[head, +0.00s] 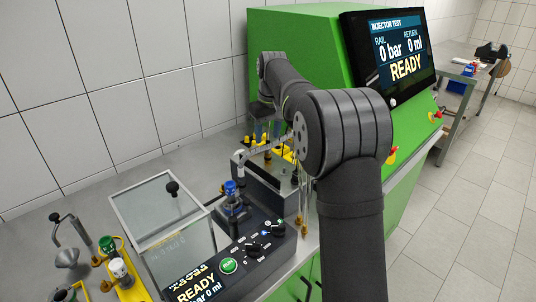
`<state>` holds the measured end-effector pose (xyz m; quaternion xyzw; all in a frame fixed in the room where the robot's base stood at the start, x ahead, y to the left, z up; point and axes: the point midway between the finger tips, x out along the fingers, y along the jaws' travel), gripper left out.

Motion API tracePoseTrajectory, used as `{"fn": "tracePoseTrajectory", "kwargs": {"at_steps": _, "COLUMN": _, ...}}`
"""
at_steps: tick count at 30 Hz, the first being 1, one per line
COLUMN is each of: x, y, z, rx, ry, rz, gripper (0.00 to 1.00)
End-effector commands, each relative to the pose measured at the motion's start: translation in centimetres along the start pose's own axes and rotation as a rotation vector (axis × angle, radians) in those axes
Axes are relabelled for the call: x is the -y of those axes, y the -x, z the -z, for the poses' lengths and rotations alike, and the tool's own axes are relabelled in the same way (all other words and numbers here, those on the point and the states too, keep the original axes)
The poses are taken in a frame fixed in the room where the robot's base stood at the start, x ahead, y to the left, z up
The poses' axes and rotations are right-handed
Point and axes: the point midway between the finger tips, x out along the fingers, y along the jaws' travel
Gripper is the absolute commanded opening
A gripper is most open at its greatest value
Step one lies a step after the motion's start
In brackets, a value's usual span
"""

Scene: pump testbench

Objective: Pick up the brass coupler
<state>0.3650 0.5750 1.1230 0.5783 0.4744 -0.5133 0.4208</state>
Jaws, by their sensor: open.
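Several small brass-coloured fittings show in the head view, and I cannot tell which is the brass coupler. One brass fitting (267,158) is near the yellow rack, below my wrist. Others are a brass fitting (301,226) by the bench's front edge and a brass fitting (97,262) at the lower left. My arm reaches over the bench, with its wrist bending down in front of the green cabinet. My gripper (263,135) is small and partly hidden at the end of the wrist, above the yellow rack. I see nothing clearly held in it.
The yellow rack (284,152) holds small parts. A clear-lidded box (163,222) and a control panel (240,258) with knobs stand on the grey bench. A blue-capped injector (231,190) stands between them. The green cabinet (300,35) with its screen (392,50) rises behind.

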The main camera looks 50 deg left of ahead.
Motion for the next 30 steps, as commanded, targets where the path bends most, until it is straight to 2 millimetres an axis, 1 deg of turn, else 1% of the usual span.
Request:
{"fn": "tracePoseTrajectory", "kwargs": {"at_steps": 1, "x": 0.0, "y": -1.0, "z": 0.0, "rx": 0.001, "ry": 0.000, "rz": 0.001, "gripper": 0.47}}
{"fn": "tracePoseTrajectory", "kwargs": {"at_steps": 3, "x": 0.0, "y": -2.2, "z": 0.0, "rx": 0.001, "ry": 0.000, "rz": 0.001, "gripper": 0.47}}
{"fn": "tracePoseTrajectory", "kwargs": {"at_steps": 6, "x": 0.0, "y": -3.3, "z": 0.0, "rx": 0.000, "ry": 0.000, "rz": 0.000, "gripper": 0.47}}
{"fn": "tracePoseTrajectory", "kwargs": {"at_steps": 14, "x": -0.3, "y": -4.7, "z": 0.1, "rx": 0.000, "ry": 0.000, "rz": 0.000, "gripper": 0.47}}
{"fn": "tracePoseTrajectory", "kwargs": {"at_steps": 19, "x": -0.9, "y": -7.2, "z": 0.4, "rx": 0.001, "ry": -0.001, "rz": 0.001, "gripper": 0.47}}
{"fn": "tracePoseTrajectory", "kwargs": {"at_steps": 22, "x": -0.8, "y": -8.5, "z": 0.3, "rx": -0.001, "ry": 0.000, "rz": 0.000, "gripper": 0.47}}
{"fn": "tracePoseTrajectory", "kwargs": {"at_steps": 24, "x": -0.8, "y": -8.9, "z": 0.3, "rx": -0.003, "ry": 0.000, "rz": 0.000, "gripper": 0.47}}
{"fn": "tracePoseTrajectory", "kwargs": {"at_steps": 29, "x": -0.8, "y": -9.0, "z": 0.4, "rx": -0.004, "ry": 0.000, "rz": -0.001, "gripper": 0.47}}
{"fn": "tracePoseTrajectory", "kwargs": {"at_steps": 30, "x": -0.8, "y": -9.0, "z": 0.4, "rx": -0.004, "ry": 0.000, "rz": -0.001, "gripper": 0.45}}
